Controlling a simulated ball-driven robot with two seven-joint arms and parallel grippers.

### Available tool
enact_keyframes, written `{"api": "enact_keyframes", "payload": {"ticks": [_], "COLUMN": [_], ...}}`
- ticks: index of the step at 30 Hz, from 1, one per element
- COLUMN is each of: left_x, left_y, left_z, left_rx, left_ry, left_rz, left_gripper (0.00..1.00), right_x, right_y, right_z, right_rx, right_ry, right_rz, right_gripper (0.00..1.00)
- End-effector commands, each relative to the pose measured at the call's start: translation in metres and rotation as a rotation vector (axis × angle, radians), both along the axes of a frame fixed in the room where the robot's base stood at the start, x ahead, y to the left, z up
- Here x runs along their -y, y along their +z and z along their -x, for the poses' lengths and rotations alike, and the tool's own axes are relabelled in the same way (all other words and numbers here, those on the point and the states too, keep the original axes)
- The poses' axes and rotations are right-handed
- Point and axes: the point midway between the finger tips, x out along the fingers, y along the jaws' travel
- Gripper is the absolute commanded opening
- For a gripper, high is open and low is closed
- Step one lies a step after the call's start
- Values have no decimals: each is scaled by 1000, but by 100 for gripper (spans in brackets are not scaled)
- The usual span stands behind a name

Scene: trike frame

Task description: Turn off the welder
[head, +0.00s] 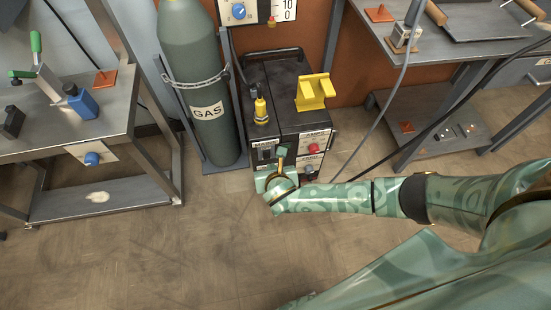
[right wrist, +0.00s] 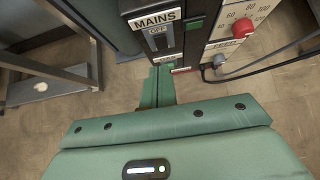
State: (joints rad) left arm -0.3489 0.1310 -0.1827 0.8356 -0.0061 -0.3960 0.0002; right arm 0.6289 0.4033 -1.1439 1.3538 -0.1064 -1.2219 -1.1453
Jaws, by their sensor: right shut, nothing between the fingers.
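The welder (head: 305,122) is a black box on the floor, with its front panel towards me. In the right wrist view, its MAINS panel (right wrist: 153,20) carries a grey switch plate (right wrist: 160,42); whether the switch is on or off is hard to tell. My right gripper (head: 283,153) is in front of the welder's left front and covers part of it. In the right wrist view its green fingers (right wrist: 157,88) are shut and empty, with their tips at the lower end of the MAINS panel. Whether they touch it is unclear. My left gripper is not in view.
A red knob (right wrist: 243,28) sits right of the MAINS panel. A green gas cylinder (head: 205,85) stands left of the welder. Metal tables stand at the left (head: 80,122) and right (head: 450,57). Cables hang at the right. The floor in front is clear.

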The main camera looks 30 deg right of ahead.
Motion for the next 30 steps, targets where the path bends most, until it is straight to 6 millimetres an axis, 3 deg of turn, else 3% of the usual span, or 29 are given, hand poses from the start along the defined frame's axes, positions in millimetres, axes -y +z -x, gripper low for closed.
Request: {"api": "enact_keyframes", "payload": {"ticks": [1, 4, 25, 28, 30], "left_x": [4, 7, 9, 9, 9], "left_y": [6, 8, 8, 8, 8], "left_z": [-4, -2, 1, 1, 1], "left_rx": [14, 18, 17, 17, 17], "left_ry": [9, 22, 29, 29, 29], "left_rz": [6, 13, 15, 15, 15], "left_gripper": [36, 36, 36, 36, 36], "right_x": [-1, -3, -4, -8, -14], "right_y": [12, 17, 16, 14, 7], "right_z": [3, 9, 12, 12, 13], "right_rx": [4, 3, 0, 13, 16], "right_ry": [0, 0, -4, -49, -124], "right_rz": [0, -1, -5, -87, -231], "right_gripper": [0, 0, 0, 0, 0]}}
